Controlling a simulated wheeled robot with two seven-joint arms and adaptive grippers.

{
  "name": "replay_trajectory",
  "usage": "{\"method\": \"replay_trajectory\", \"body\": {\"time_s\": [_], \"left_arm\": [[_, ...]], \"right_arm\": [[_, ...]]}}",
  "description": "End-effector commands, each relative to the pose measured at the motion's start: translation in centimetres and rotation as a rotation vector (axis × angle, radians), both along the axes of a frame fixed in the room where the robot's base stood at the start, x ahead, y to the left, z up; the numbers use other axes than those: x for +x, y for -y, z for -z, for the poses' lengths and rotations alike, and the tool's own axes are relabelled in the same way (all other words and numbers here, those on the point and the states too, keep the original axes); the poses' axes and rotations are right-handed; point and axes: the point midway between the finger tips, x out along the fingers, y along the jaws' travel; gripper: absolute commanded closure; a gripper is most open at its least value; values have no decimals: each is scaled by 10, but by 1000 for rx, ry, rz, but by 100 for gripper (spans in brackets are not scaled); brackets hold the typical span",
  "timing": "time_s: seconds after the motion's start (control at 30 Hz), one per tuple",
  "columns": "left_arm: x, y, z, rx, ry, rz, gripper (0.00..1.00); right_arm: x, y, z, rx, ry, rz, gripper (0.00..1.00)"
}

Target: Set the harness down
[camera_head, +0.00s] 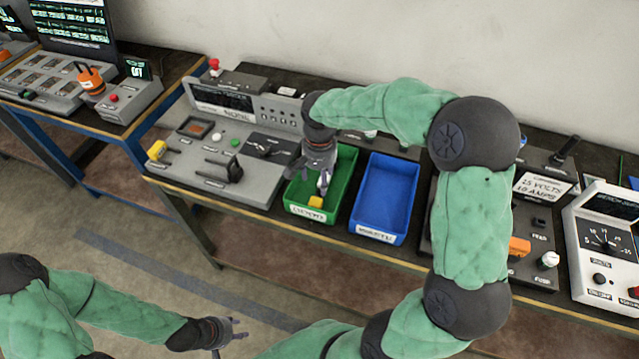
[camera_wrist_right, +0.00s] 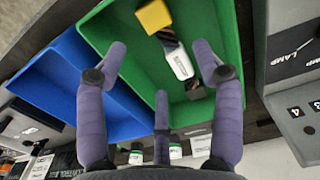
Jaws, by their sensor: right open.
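The harness (camera_head: 316,202) lies in the green bin (camera_head: 343,183), with its yellow end near the bin's front wall. In the right wrist view it shows a yellow block (camera_wrist_right: 154,16), a dark section and a white labelled part (camera_wrist_right: 180,64). My right gripper (camera_head: 322,180) reaches down over the green bin. In the wrist view its fingers (camera_wrist_right: 160,68) are spread apart, with the harness beyond them and nothing clamped between them. My left gripper (camera_head: 236,333) is low in the head view, away from the bench, its fingers spread and empty.
An empty blue bin (camera_head: 388,195) stands right of the green bin. A test panel with a black handle (camera_head: 232,170) is on the left. A power supply (camera_head: 606,240) and a fuse panel with an orange part (camera_head: 519,246) are on the right.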

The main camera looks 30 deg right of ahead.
Motion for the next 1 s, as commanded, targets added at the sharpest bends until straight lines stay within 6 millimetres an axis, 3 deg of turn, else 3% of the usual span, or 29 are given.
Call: {"method": "replay_trajectory", "body": {"time_s": [0.03, 0.2, 0.4, 0.83, 1.0], "left_arm": [[0, 0, -6, 0, 0, 0, 60], [0, 0, -13, 0, 0, 0, 60], [0, 0, -17, 0, 0, 0, 60], [0, 0, -17, 0, 0, 0, 60], [0, 0, -17, 0, 1, 0, 60]], "right_arm": [[1, 0, -14, 0, 3, 0, 33], [1, 0, -44, -1, 4, 0, 33], [0, 0, -63, 0, 0, 0, 33], [0, 0, -66, 0, 0, 0, 33], [1, -5, -56, 11, -3, -20, 33]]}}
